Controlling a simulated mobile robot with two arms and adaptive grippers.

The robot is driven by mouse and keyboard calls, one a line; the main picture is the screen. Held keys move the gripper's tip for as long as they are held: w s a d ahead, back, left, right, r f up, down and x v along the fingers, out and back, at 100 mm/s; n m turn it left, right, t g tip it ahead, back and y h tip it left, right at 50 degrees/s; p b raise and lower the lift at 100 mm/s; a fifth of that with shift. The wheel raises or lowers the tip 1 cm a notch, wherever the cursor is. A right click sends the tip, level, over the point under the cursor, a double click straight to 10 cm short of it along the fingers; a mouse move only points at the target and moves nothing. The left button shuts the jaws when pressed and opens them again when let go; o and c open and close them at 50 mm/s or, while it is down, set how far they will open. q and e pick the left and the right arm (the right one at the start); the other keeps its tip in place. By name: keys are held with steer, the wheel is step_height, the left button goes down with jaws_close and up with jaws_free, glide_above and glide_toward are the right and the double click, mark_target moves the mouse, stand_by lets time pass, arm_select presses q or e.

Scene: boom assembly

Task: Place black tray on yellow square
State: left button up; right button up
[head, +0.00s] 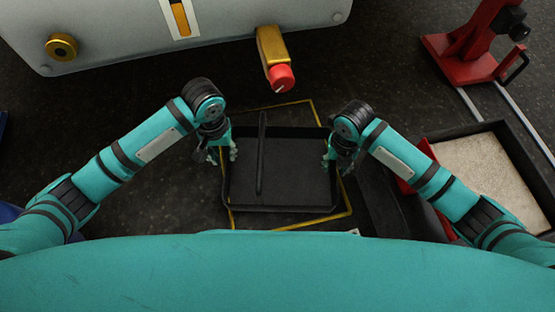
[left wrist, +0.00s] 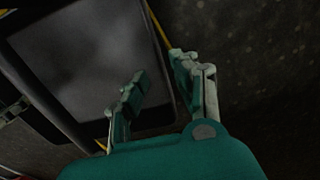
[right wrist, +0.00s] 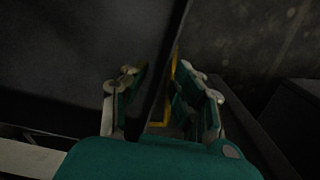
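The black tray (head: 300,185) is a shallow rectangular tray with a dark bar (head: 262,155) running across it. It overlaps the yellow square outline (head: 349,212) on the dark floor; yellow shows beyond its top, right and bottom edges. Whether the tray touches the floor is unclear. My left gripper (head: 222,152) is at the tray's left wall. Its fingers (left wrist: 160,85) are apart, with the tray's rim (left wrist: 158,40) between them. My right gripper (head: 335,152) is at the right wall. Its fingers (right wrist: 165,90) are apart on either side of that wall (right wrist: 172,50).
A pale machine body (head: 120,30) with a red-tipped yellow part (head: 280,77) stands beyond the tray. A dark box with a light panel (head: 485,165) is at the right. A red stand (head: 475,50) is at the far right. Open floor lies left of the tray.

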arm_select(q)
step_height(320, 180, up, 4)
steer(key=shift+f, duration=0.15)
arm_select(e)
steer(key=shift+r, duration=0.1)
arm_select(q)
steer(key=shift+r, duration=0.2)
arm_select(e)
step_height(320, 180, up, 12)
steer(key=shift+o, duration=0.4)
stand_by(2.2)
